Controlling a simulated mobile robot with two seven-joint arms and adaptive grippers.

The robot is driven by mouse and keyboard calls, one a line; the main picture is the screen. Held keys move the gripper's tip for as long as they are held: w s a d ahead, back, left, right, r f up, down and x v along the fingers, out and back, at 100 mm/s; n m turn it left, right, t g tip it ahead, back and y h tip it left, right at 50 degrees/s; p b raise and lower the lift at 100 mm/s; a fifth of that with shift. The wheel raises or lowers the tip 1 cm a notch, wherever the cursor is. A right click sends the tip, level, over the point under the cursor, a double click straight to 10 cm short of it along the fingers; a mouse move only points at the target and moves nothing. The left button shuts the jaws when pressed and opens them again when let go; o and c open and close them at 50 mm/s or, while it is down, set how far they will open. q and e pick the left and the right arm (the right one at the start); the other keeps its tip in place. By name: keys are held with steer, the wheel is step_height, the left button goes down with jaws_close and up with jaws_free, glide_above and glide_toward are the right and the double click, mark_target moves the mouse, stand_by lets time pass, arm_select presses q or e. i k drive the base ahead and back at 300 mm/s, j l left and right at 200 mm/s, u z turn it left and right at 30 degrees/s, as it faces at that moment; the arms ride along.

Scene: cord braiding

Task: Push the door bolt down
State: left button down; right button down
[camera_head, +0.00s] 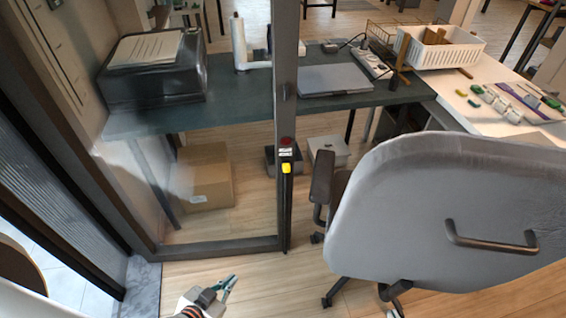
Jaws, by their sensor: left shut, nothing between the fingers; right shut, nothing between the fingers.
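The door bolt shows as a yellow piece (286,168) on the dark vertical edge of the glass door, near the middle of the view. A dark strip runs down below it towards the floor. A small red and white label sits just above the yellow piece. My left gripper (229,285) is at the bottom, left of the bolt and apart from it. It has teal fingers, points up and right, and is shut and empty. My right gripper is not in view.
The glass door's dark frame (218,246) stands left of the bolt. A grey office chair (420,200) stands close on the right. Behind are a dark desk (236,105) with a printer (150,75), and a cardboard box (205,178). Wooden floor is clear around my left gripper.

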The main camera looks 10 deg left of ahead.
mark_target(285, 167)
steer(key=j+z, duration=0.2)
steer(key=j, duration=0.75)
steer(key=i+j+u, duration=0.4)
